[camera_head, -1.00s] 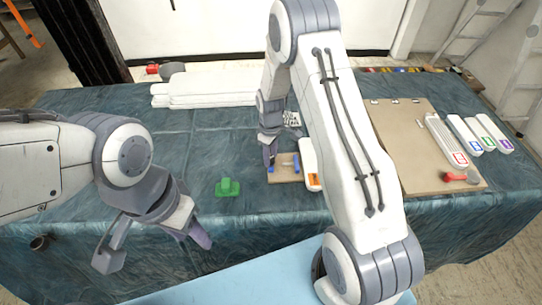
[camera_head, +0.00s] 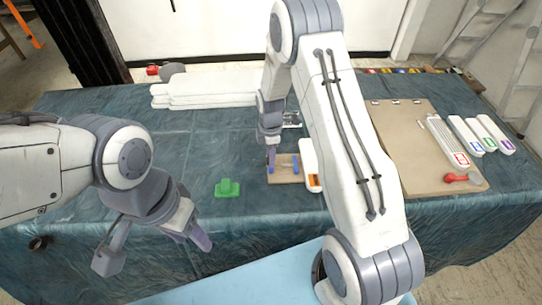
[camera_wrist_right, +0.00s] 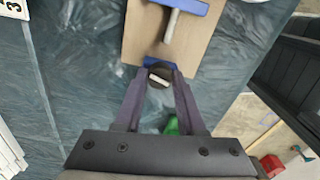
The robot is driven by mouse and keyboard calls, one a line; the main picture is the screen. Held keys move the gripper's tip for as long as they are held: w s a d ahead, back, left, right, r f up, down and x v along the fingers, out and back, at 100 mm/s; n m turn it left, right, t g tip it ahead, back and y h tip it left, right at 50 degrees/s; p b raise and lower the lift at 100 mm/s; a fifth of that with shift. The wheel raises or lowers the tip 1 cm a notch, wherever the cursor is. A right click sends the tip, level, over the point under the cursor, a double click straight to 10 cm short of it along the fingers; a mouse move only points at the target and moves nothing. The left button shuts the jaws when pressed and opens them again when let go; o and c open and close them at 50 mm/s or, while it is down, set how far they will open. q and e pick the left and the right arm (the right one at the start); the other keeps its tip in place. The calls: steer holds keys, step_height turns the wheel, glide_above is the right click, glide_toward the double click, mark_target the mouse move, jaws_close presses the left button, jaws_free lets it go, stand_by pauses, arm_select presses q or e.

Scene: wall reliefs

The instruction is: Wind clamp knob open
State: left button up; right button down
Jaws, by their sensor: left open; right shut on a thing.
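The clamp is blue with a grey bar and sits on a small tan board (camera_head: 284,176) on the table. In the right wrist view the board (camera_wrist_right: 140,45) carries the blue clamp body (camera_wrist_right: 188,5) and its grey bar (camera_wrist_right: 171,26). A dark round knob (camera_wrist_right: 158,77) with a pale stripe lies at the board's near edge, between the fingertips. My right gripper (camera_wrist_right: 159,80) is shut on this knob; it also shows in the head view (camera_head: 271,160), pointing down, its fingers partly hiding the clamp. My left gripper (camera_head: 155,252) is open and empty at the table's front left.
A green block (camera_head: 227,188) lies left of the board, and a white case with an orange label (camera_head: 310,165) stands close on its right. A large tan board (camera_head: 408,150) with white cases and a red-handled tool (camera_head: 460,178) is farther right. White bars (camera_head: 205,88) lie at the back.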

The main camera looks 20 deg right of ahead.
steer(key=shift+n, duration=0.4)
steer(key=c, duration=0.5)
jaws_free()
step_height(320, 180, up, 10)
steer(key=b, duration=0.1)
steer(key=shift+r, duration=0.25)
